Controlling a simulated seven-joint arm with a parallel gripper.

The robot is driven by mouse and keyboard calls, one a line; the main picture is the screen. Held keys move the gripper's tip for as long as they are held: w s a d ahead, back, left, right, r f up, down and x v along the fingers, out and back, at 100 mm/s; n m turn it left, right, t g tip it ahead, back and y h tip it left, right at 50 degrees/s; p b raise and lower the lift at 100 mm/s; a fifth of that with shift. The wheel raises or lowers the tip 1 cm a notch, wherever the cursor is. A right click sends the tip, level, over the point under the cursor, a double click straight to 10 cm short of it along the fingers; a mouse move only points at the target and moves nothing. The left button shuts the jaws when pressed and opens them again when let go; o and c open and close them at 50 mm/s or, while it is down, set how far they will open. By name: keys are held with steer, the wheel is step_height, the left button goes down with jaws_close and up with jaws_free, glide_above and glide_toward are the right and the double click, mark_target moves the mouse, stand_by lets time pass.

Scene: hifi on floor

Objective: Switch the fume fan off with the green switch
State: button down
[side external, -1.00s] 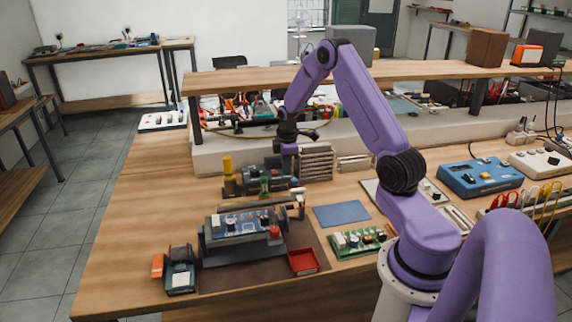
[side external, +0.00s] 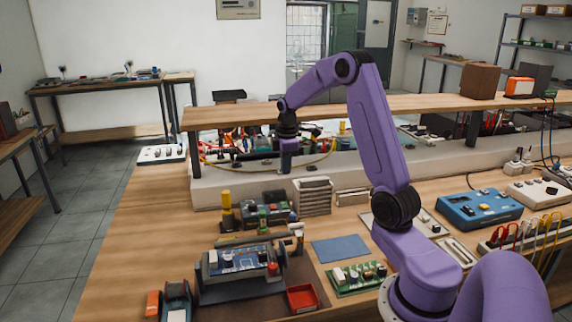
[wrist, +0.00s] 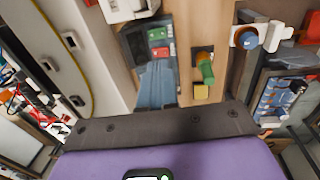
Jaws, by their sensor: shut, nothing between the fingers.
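My gripper (side external: 286,170) is shut and empty, raised above the back of the bench, left of a grey slatted box (side external: 313,196). A dark device with green parts (side external: 264,212) stands below it. In the wrist view a dark panel carries a green rectangular part (wrist: 157,34) above a red one (wrist: 160,52); this green part may be the switch, but its position is not readable. A green rounded piece (wrist: 206,70) stands near a yellow block (wrist: 201,92). I cannot identify the fan surely.
A wooden shelf (side external: 420,104) runs above the back of the bench. A yellow cylinder (side external: 227,201), a circuit board on a stand (side external: 238,260), a red tray (side external: 301,298) and a blue mat (side external: 340,248) are nearer. Bare wood (side external: 135,245) lies at the left.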

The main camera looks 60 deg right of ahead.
mark_target(284, 203)
steer(key=shift+r, duration=0.35)
steer(key=shift+w+d+r, duration=0.15)
steer(key=shift+w+d, duration=0.35)
steer(key=f, duration=0.9)
steer(key=w+d+f, duration=0.1)
steer(key=f, duration=0.4)
steer(key=shift+w+d, duration=0.1)
